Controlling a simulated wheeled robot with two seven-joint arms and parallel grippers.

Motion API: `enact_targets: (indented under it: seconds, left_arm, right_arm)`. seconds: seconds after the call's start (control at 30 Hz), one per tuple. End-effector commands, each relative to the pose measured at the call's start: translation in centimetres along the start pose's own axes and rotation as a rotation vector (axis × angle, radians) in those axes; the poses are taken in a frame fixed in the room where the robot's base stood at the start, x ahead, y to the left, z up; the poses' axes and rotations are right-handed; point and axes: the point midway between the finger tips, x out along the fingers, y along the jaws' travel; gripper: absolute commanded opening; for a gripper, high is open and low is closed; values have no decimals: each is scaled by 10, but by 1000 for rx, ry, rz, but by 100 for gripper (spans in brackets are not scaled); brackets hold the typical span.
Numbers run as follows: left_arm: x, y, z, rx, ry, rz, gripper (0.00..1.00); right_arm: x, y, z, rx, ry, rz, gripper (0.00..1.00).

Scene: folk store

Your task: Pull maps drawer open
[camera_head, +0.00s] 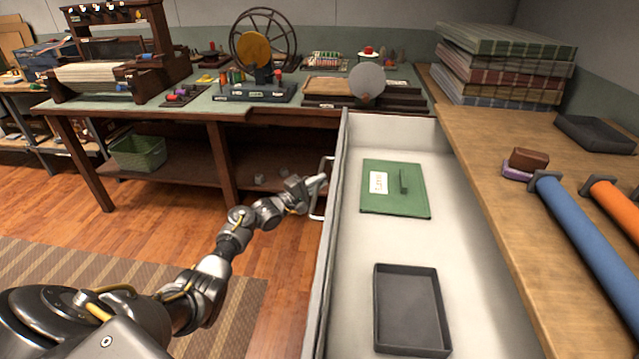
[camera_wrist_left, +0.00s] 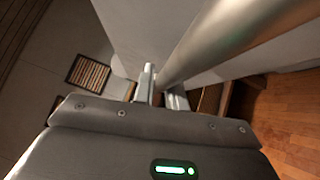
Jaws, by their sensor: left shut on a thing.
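The drawer (camera_head: 336,250) stands pulled out, its light interior in view from above. A green folder or board (camera_head: 408,202) with a white label lies in it, and a dark open tray (camera_head: 410,345) lies nearer to me. My left gripper (camera_head: 318,185) is shut on the drawer's metal handle (camera_head: 325,170), on the drawer's left front face. In the left wrist view the handle bar (camera_wrist_left: 215,40) runs between the fingers (camera_wrist_left: 162,92). My right gripper is not in view.
The wooden counter (camera_head: 485,150) on the right bears folded plaid cloths (camera_head: 505,65), a blue roll (camera_head: 590,235) and an orange roll (camera_head: 615,208). A worktable (camera_head: 200,112) with a spinning wheel stands at the back. The wood floor (camera_head: 270,270) left of the drawer is free.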

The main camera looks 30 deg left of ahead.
Motion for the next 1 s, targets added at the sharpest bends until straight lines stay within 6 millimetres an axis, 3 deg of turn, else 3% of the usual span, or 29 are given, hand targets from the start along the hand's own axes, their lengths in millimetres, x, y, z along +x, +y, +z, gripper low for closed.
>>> enact_targets:
  seconds: [0.27, 0.3, 0.47, 1.0]
  left_arm:
    - [-2, -6, 2, -5, -5, -10, 0]
    - [-2, -6, 2, -5, -5, -11, 16]
    - [-1, -4, 2, -4, -4, -8, 35]
    - [-2, -4, 2, -3, -12, -5, 35]
  right_arm:
    - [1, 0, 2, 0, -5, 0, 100]
    - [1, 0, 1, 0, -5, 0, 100]
    - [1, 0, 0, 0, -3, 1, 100]
    - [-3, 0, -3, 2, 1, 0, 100]
